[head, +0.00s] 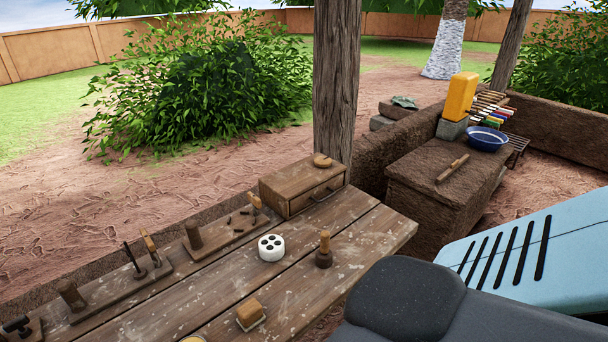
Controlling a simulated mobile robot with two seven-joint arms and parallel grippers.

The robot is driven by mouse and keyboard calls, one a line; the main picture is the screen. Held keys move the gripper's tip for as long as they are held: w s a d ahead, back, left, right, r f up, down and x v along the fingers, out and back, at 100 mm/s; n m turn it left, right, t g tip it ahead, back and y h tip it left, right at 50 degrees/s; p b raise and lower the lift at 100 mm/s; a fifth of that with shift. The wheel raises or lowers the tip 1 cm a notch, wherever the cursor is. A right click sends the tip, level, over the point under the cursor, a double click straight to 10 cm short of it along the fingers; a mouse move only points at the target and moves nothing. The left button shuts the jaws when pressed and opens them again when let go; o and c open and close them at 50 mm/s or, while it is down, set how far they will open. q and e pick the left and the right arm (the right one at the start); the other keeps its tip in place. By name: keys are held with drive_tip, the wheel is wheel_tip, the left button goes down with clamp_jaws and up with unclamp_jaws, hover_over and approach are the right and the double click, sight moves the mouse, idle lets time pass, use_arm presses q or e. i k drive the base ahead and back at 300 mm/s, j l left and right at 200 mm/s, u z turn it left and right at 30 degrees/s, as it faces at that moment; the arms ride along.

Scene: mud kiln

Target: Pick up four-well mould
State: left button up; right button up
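The four-well mould (271,248) is a small white round block with several dark holes in its top. It stands upright on the wooden table (330,230), in front of the drawer box and left of a wooden-handled stamp. Nothing touches it and its top is fully in view. Neither of my grippers shows in the head view; only dark and light-blue parts of my own body show at the lower right.
A drawer box (302,186) stands behind the mould, a wooden-handled stamp (324,250) to its right. A block on a small plate (250,315) lies in front. Tool racks (120,290) line the table's far-left edge. A blue bowl (487,139) sits on the mud bench (430,190).

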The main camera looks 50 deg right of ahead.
sight(271, 247)
drive_tip(key=z, duration=1.2)
